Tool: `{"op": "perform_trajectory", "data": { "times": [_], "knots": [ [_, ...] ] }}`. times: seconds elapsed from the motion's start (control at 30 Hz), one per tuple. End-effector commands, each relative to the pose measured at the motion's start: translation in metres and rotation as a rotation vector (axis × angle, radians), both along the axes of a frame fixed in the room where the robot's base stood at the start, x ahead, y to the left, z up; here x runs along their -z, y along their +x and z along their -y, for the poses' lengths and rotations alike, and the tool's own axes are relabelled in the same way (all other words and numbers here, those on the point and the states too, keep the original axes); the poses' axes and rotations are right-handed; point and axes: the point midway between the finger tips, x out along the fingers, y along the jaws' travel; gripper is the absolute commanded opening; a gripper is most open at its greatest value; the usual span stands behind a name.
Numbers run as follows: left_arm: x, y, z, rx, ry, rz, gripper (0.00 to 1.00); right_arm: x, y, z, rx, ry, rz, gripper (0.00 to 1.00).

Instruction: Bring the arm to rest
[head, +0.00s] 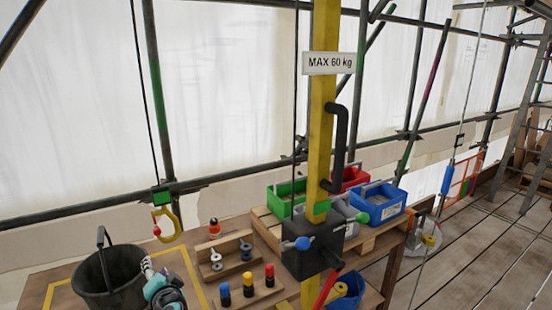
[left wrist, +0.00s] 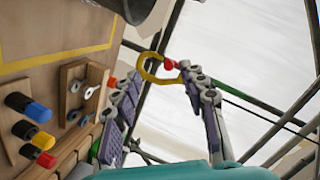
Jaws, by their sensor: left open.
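My left gripper (head: 148,267) shows at the bottom left of the head view, by the right side of a black bucket (head: 108,282). In the left wrist view its two fingers (left wrist: 159,74) are spread apart with nothing held between them. A yellow hook with a red ball (left wrist: 150,72) appears beyond the fingertips there, apparently clear of them. In the head view the hook (head: 176,225) hangs from a cable under a green block, above the table. My right gripper is in neither view.
The wooden table (head: 203,238) holds a wooden rack (head: 225,256) and several coloured-top pegs (head: 248,284). A yellow post (head: 322,120) with a dark box (head: 313,251) stands right of them. Green, red and blue crates (head: 379,205) sit behind. The plank floor (head: 470,255) at right has free room.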

Motion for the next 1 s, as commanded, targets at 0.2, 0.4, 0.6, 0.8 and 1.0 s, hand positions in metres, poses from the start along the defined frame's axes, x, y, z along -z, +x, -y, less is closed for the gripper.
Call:
{"op": "perform_trajectory", "data": {
  "times": [0.2, 0.4, 0.6, 0.8, 1.0],
  "knots": [
    [0.029, -0.089, 0.041, -0.054, -0.395, -0.106, 0.42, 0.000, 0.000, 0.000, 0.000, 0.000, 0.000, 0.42],
    [0.066, -0.168, 0.104, -0.050, -0.736, -0.243, 0.42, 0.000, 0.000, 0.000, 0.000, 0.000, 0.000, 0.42],
    [0.086, -0.216, 0.152, -0.023, -0.942, -0.338, 0.42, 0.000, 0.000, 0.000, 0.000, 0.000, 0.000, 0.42],
    [0.089, -0.226, 0.165, -0.012, -0.991, -0.361, 0.42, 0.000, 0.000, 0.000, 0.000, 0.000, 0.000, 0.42],
    [0.089, -0.226, 0.164, -0.013, -0.989, -0.359, 0.42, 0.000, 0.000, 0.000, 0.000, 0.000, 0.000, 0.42]
  ]
}}
